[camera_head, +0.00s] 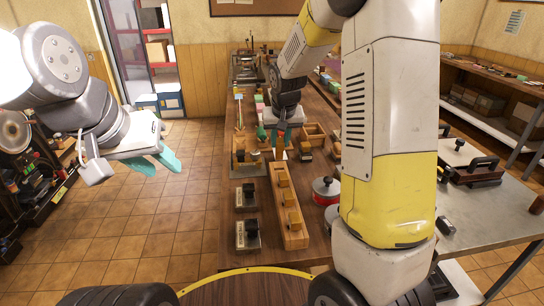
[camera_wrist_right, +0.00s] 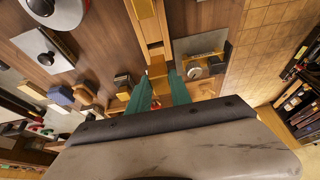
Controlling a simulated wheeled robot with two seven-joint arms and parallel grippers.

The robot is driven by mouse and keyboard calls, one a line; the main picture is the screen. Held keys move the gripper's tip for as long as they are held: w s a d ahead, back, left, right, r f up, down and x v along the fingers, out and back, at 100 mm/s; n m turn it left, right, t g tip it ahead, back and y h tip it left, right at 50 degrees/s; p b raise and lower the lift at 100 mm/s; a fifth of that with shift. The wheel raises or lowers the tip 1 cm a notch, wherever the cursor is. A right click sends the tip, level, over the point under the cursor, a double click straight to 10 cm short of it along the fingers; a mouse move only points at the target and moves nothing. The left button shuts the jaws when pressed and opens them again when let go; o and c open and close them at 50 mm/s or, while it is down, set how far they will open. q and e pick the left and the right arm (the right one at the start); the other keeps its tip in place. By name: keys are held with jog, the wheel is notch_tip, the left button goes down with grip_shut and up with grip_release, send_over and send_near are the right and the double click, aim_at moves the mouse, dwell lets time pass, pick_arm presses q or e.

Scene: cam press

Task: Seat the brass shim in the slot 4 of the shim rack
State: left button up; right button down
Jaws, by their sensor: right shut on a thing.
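My right gripper (camera_head: 277,137) is over the far end of the long wooden shim rack (camera_head: 292,236). In the right wrist view its teal fingers (camera_wrist_right: 158,82) are shut on the brass shim (camera_wrist_right: 158,70). The shim shows as a small orange-brown piece below the fingers in the head view (camera_head: 279,153). The rack runs away from the fingertips in the wrist view (camera_wrist_right: 151,30), and several blocks stand along it. I cannot tell whether the shim touches the rack. My left gripper (camera_head: 164,164) hangs empty over the floor, its teal fingers apart.
Dark blocks on plates (camera_head: 246,233) stand left of the rack. A red round pot-like item (camera_head: 325,188) stands on the right. Small wooden blocks and a wooden tray (camera_head: 314,133) sit close to my right gripper. A metal table (camera_head: 490,210) is further right.

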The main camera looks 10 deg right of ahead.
jog(key=shift+f, duration=3.6)
jog(key=shift+f, duration=0.15)
jog(key=c, duration=1.2)
grip_release()
jog(key=shift+o, duration=0.2)
jog(key=v, duration=1.2)
jog(key=s+r+y, duration=0.1)
jog(key=s+r, duration=0.3)
jog(key=s, duration=0.8)
jog(key=s+d+r+t+y, duration=0.1)
jog(key=s+r, duration=0.4)
jog(key=s, duration=0.7)
jog(key=shift+s+d+r+n+t, duration=0.25)
jog(key=shift+r+n+t, duration=0.05)
jog(key=shift+r, duration=0.05)
